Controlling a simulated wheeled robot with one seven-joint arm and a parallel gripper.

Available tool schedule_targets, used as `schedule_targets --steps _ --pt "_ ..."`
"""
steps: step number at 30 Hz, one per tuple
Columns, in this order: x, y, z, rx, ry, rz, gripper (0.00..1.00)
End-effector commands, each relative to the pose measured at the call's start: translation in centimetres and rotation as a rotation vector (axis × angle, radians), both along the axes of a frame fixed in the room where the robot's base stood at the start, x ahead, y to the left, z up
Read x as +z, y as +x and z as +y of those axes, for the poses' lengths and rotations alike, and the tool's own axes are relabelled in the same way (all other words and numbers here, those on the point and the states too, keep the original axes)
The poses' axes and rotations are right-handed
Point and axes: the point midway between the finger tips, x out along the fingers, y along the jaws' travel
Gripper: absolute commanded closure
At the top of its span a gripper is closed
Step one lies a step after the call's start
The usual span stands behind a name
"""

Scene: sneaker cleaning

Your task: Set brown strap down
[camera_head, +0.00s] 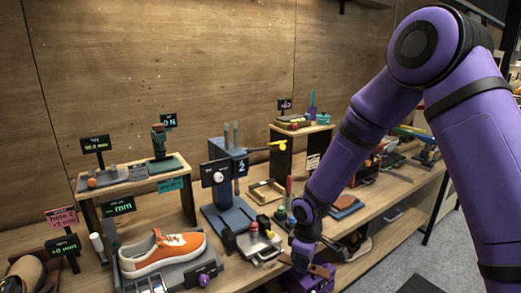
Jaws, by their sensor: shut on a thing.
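My gripper (302,262) is at the lower middle of the head view, low over the front part of the workbench. It is shut on a brown strap (319,271). Only small brown parts of the strap show beside the fingers; the rest is hidden by my gripper. A purple block-like part (311,282) shows just below, cut close to the lower picture edge. I cannot tell whether the strap touches it or the bench.
An orange sneaker (165,252) with a white sole rests on a grey stand at left. A blue-grey press (225,190) and a metal plate (262,247) stand left of my gripper. Small tools crowd the bench (395,192) behind my arm. Grey floor lies at right.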

Motion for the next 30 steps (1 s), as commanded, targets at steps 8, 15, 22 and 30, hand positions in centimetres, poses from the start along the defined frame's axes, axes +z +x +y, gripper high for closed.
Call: schedule_targets --steps 8,15,22,30 --pt "-3.2 5.0 -11.7 -0.705 -0.009 0.004 0.94" --pt "-4.6 6.3 -17.4 -1.035 -0.015 -0.001 0.94" --pt "-4.8 6.4 -18.4 -1.093 -0.016 -0.002 0.94" --pt "-4.8 6.4 -18.3 -1.09 -0.016 -0.002 0.94"
